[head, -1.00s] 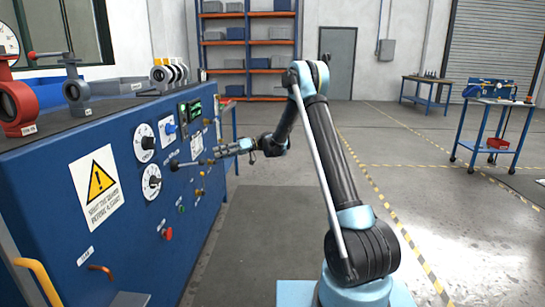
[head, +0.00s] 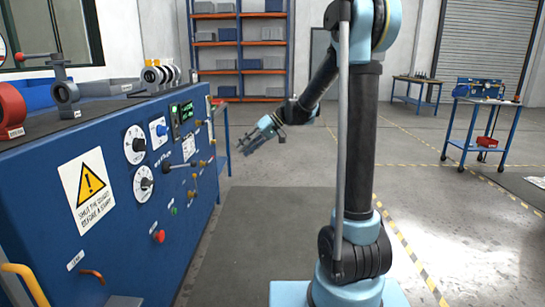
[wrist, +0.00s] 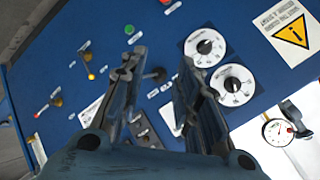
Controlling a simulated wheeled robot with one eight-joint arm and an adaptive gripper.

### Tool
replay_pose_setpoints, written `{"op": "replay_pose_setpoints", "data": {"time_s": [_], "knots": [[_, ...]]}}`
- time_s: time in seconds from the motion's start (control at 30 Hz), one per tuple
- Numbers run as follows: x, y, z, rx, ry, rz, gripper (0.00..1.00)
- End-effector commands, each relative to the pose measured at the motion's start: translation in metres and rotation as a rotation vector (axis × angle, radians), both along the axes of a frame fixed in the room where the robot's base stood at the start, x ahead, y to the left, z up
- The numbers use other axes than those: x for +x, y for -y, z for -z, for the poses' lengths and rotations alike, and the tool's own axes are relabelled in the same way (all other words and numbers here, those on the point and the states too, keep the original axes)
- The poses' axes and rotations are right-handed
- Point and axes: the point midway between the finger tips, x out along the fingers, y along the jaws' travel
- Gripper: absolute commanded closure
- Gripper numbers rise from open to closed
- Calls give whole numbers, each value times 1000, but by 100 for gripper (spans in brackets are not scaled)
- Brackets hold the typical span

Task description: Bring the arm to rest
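My gripper (head: 247,146) hangs in the air to the right of the blue control bench (head: 110,250), clear of its front panel, with its fingers pointing left and down. In the wrist view my gripper (wrist: 155,85) has its two fingers apart with a gap between them, and nothing is held. Through the gap the panel shows, with a black knob on a lever (wrist: 157,74). My arm (head: 360,140) stands upright on its light blue base and bends over toward the bench.
The panel carries dials (head: 135,144), levers, a red button (head: 159,236) and a yellow warning sign (head: 87,190). Valves (head: 63,90) stand on the bench top. An orange shelf rack (head: 239,50) is at the back. A wheeled blue table (head: 480,125) stands at right. The floor between is free.

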Motion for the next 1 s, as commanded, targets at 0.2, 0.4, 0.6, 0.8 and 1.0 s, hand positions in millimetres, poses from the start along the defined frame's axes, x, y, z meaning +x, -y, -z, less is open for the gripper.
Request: {"op": "replay_pose_setpoints", "data": {"time_s": [0.2, 0.4, 0.6, 0.8, 1.0], "knots": [[-44, 43, -1, -117, -18, 88, 70], [-83, 81, 5, -221, -30, 173, 70], [-125, 119, 16, -324, -41, 261, 70], [-166, 156, 31, -422, -46, 351, 70], [-206, 192, 52, -520, -49, 444, 70]]}}
